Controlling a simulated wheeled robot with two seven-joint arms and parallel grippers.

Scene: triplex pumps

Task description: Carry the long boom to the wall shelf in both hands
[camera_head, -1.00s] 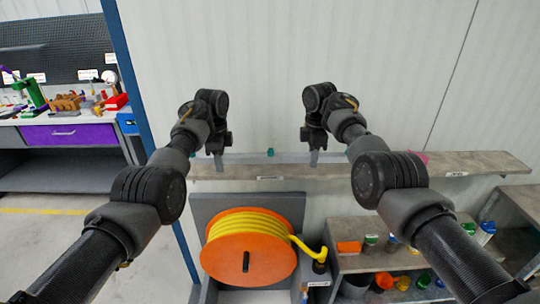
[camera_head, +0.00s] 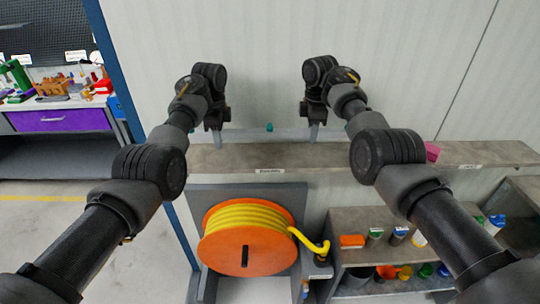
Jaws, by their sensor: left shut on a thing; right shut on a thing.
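The long boom (camera_head: 260,134) is a thin grey bar, level across the picture, with a small teal piece (camera_head: 269,127) near its middle. My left gripper (camera_head: 217,136) is shut on the boom left of that piece. My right gripper (camera_head: 314,134) is shut on it to the right. The wall shelf (camera_head: 260,157) is a long grey-brown board along the pale wall. The boom appears along the shelf's back edge, near the wall. I cannot tell whether it touches the shelf. My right arm hides part of the shelf and the boom's right end.
A pink object (camera_head: 432,152) stands on the shelf at the right. Below are an orange reel (camera_head: 222,262) with yellow hose and a low rack (camera_head: 375,220) with containers. A blue post (camera_head: 126,85) and a workbench (camera_head: 60,121) are at the left. The shelf's middle looks clear.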

